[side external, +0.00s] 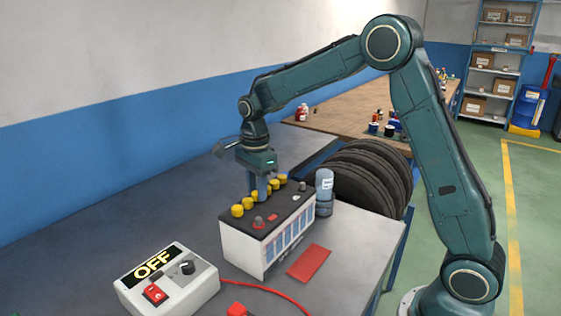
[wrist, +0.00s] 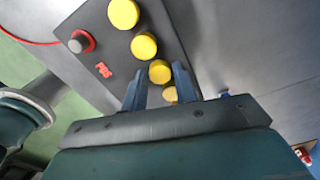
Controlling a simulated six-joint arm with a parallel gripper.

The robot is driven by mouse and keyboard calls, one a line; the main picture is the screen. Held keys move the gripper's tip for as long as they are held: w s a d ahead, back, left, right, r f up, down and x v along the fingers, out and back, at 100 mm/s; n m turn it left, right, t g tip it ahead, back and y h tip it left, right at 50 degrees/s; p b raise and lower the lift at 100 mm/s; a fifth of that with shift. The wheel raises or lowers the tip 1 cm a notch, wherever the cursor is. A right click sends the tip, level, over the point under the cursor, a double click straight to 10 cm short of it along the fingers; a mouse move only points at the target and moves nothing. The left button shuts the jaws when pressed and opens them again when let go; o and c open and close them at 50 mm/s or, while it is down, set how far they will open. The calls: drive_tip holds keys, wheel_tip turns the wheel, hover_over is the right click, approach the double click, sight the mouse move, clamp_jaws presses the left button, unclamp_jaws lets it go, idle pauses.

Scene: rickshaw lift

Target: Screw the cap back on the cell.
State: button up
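The battery (side external: 250,247) is a white case with a dark top, standing on the grey bench. A row of yellow caps (side external: 237,210) runs along its top. In the wrist view, round yellow caps (wrist: 124,14) lead toward my gripper (wrist: 158,68). My fingers are spread, with one yellow cap (wrist: 160,72) showing between their tips and part of another (wrist: 170,94) nearer the palm. A gap shows beside these caps. In the side view my gripper (side external: 262,195) points down at the row; its fingers hide part of it. I cannot tell which cell is uncapped.
A terminal with a red ring (wrist: 79,42) stands beside the caps. A bottle (side external: 324,190) is behind the battery, and a red card (side external: 309,262) lies in front. A control box marked OFF (side external: 168,278) and a red cable (side external: 275,291) are nearby. The bench's left is clear.

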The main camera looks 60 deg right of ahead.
drive_tip(key=n, duration=0.4)
drive_tip(key=shift+n, duration=0.3)
drive_tip(key=n, duration=0.4)
drive_tip(key=shift+n, duration=0.4)
drive_tip(key=c, duration=0.4)
drive_tip(key=shift+c, duration=0.2)
drive_tip(key=shift+m, duration=0.3)
drive_tip(key=m, duration=0.5)
drive_tip(key=shift+m, duration=0.4)
drive_tip(key=m, duration=0.6)
